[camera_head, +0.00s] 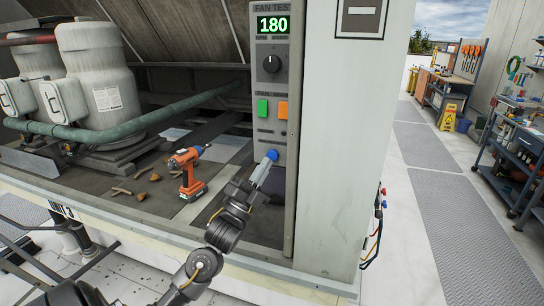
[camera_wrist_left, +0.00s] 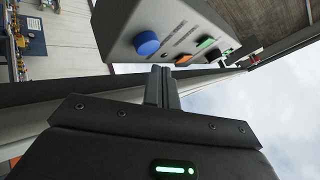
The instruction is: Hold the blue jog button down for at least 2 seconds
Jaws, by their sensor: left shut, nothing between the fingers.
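The blue jog button (camera_head: 272,155) sits low on the grey fan test panel (camera_head: 264,95), below a green button (camera_head: 262,109) and an orange button (camera_head: 282,110). My left gripper (camera_head: 267,162) is shut and empty, its fingertips just in front of and below the blue button. In the left wrist view the blue button (camera_wrist_left: 146,43) stands out from the panel face, up and left of the shut fingertips (camera_wrist_left: 161,70), with a gap showing between them. The head view does not show whether they touch. My right gripper is not in view.
The panel's display (camera_head: 273,24) reads 180, with a black knob (camera_head: 271,63) below it. An orange drill (camera_head: 188,172) stands on the deck left of my arm, near scattered brown scraps (camera_head: 143,196). A pale cabinet wall (camera_head: 345,150) rises right of the panel.

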